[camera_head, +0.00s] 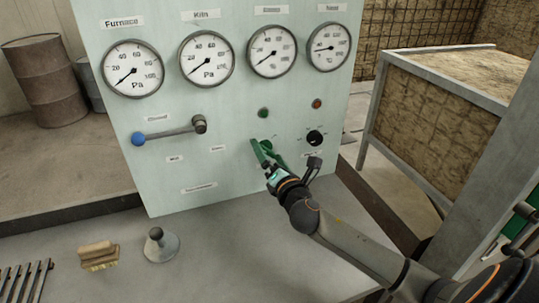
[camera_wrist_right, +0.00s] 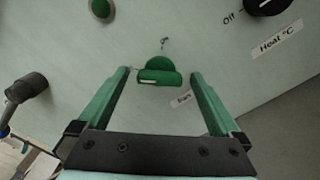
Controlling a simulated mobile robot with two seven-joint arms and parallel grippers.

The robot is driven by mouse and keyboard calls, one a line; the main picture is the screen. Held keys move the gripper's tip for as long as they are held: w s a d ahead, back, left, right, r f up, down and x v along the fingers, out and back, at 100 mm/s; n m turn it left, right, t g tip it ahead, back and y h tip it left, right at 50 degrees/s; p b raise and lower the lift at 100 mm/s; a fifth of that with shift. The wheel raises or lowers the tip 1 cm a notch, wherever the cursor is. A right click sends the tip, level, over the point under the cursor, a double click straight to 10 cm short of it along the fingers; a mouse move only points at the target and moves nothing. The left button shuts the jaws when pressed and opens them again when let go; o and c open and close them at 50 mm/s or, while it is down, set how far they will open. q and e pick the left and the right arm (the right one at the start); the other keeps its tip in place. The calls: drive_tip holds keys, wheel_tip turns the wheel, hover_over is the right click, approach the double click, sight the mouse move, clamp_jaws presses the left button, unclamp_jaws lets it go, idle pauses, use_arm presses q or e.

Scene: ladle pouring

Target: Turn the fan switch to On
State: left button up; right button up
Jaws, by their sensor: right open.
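The fan switch is a green knob (camera_wrist_right: 159,71) on the pale panel (camera_head: 190,100), with a white mark near the left end of its grip bar in the right wrist view. A label reading "Fan" (camera_wrist_right: 181,98) is beside it. In the head view the switch (camera_head: 267,145) is partly hidden by my gripper. My right gripper (camera_head: 265,155) has green fingers and is open, close to the panel. In the right wrist view the knob shows between the two fingertips, with gaps on both sides. My left gripper is not in view.
A black heat knob (camera_head: 315,138) is right of the switch. A blue-ended lever (camera_head: 165,133) is at left, and several gauges (camera_head: 207,58) line the top. A green button (camera_head: 263,113) is above. A brush (camera_head: 98,256) and a cone-shaped object (camera_head: 160,246) stand on the grey surface.

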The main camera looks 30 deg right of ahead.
drive_tip(key=c, duration=1.4)
drive_tip(key=m, duration=0.4)
drive_tip(key=shift+p, duration=0.3)
drive_tip(key=m, duration=0.5)
drive_tip(key=shift+p, duration=0.35)
drive_tip(key=m+p, duration=0.1)
drive_tip(key=m, duration=0.3)
drive_tip(key=shift+m, duration=0.3)
drive_tip(key=shift+f+m+p, duration=0.1)
drive_tip(key=shift+m+p, duration=0.65)
drive_tip(key=shift+m, duration=1.35)
